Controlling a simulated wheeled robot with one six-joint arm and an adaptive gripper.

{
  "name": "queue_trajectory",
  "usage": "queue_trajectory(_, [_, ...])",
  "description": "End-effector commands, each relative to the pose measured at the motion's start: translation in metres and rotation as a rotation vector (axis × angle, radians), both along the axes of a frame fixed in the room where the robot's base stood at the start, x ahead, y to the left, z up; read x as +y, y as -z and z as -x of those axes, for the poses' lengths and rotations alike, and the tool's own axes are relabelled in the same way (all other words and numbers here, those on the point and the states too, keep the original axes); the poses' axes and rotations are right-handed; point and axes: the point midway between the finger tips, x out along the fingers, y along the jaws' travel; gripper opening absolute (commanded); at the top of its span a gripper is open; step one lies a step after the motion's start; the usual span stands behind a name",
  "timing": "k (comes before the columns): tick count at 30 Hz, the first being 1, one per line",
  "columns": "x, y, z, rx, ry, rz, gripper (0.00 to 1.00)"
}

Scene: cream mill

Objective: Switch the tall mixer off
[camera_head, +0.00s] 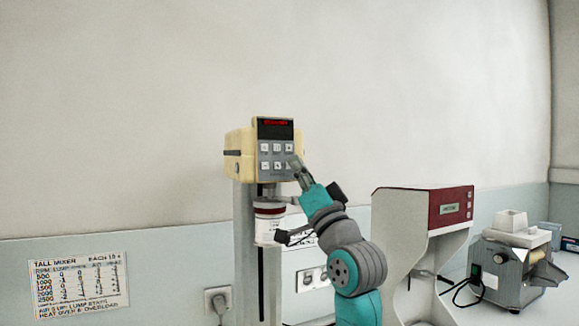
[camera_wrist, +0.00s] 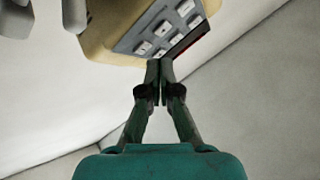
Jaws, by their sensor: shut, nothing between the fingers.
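The tall mixer (camera_head: 240,160) stands at the centre of the head view, with a cream head on a grey column. Its front has a lit red display (camera_head: 276,123) and a grey keypad (camera_head: 277,152) with several pale buttons. The keypad also shows in the wrist view (camera_wrist: 150,40), seen from below at a tilt. My gripper (camera_head: 296,160) is shut and empty, with its tips at the lower right of the keypad. In the wrist view the closed fingertips (camera_wrist: 160,66) lie near the panel's edge. The fingers hide part of the keypad, and I cannot tell whether they touch it.
A red and white machine (camera_head: 422,225) stands right of my arm. A grey machine with a white hopper (camera_head: 515,260) is farther right. A wall sign (camera_head: 80,284) reads "TALL MIXER". A socket (camera_head: 217,300) is on the wall. The space left of the mixer is clear.

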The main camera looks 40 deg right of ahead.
Motion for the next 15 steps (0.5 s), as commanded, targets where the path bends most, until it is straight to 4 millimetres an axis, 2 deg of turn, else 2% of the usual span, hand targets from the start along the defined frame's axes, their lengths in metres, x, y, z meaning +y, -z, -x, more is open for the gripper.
queue_trajectory(5, [0.001,-0.001,0.005,-0.001,0.001,0.001,0.0])
queue_trajectory(15, [0.009,-0.003,0.032,-0.001,0.001,0.001,0.0])
